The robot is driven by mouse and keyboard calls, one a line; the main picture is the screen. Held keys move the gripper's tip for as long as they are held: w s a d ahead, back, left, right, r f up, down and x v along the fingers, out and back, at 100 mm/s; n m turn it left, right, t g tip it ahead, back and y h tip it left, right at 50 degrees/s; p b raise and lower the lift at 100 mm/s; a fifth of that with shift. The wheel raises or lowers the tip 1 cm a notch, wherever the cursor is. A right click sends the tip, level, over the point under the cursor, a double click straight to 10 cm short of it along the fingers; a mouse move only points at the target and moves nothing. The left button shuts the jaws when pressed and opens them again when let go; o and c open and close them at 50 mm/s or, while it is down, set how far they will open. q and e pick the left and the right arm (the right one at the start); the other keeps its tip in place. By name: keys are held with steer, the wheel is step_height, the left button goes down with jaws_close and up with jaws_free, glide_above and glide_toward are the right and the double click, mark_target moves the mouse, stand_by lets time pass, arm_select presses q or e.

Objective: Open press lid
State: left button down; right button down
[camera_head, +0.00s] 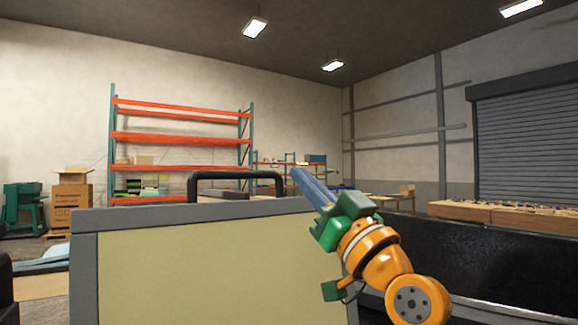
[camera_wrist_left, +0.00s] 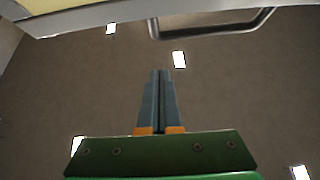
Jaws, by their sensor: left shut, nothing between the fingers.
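The press lid (camera_head: 200,265) stands upright as a large pale yellow panel with a grey frame, filling the lower left and middle of the head view. A dark bar handle (camera_head: 235,175) sticks up from its top edge. My left gripper (camera_head: 298,174) is shut and empty. Its blue-grey fingers point up and left, just right of the handle in the picture, with the green and orange wrist below. In the left wrist view the shut fingers (camera_wrist_left: 160,75) point toward the handle (camera_wrist_left: 210,28), with a visible gap between them. My right gripper is not in view.
A black surface (camera_head: 480,260) lies at the right, before a long wooden bench (camera_head: 500,214) with small items. Orange shelving (camera_head: 180,138), cardboard boxes (camera_head: 72,190) and a green machine (camera_head: 24,208) stand far back. The air above the lid is clear.

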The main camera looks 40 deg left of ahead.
arm_select(q)
steer(key=a, duration=0.1)
steer(key=a+p, duration=0.1)
steer(key=w+a, duration=0.1)
steer(key=a, duration=0.1)
steer(key=shift+f, duration=0.3)
steer(key=shift+a, duration=0.15)
